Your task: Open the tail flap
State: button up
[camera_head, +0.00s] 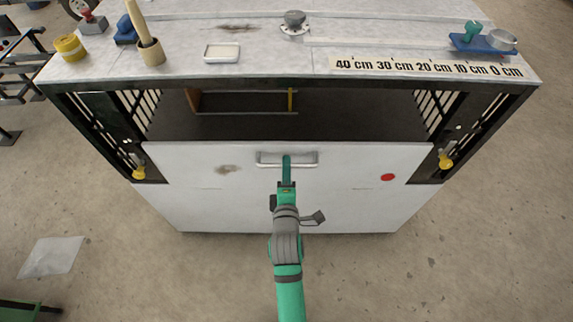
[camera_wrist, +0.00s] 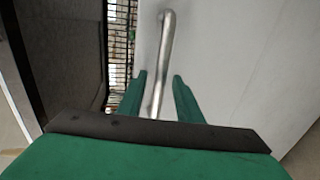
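The tail flap (camera_head: 330,200) is a white panel across the near side of a large box, below a dark opening. It looks upright, though a slight tilt is hard to judge. A metal handle (camera_head: 303,159) is fixed near its top edge. My green gripper (camera_head: 286,162) is at the middle of this handle. In the wrist view the handle (camera_wrist: 166,50) runs between the two fingers of my gripper (camera_wrist: 160,88), with gaps seen beside it. The fingers look open around it; contact is not clear. Yellow latch pieces (camera_head: 138,172) (camera_head: 445,160) sit at the flap's two sides.
The floor around the box is mostly clear.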

jog(key=shift+x, duration=1.15)
jog(key=shift+c, duration=0.6)
grip_shut()
jog(key=shift+a, duration=0.15)
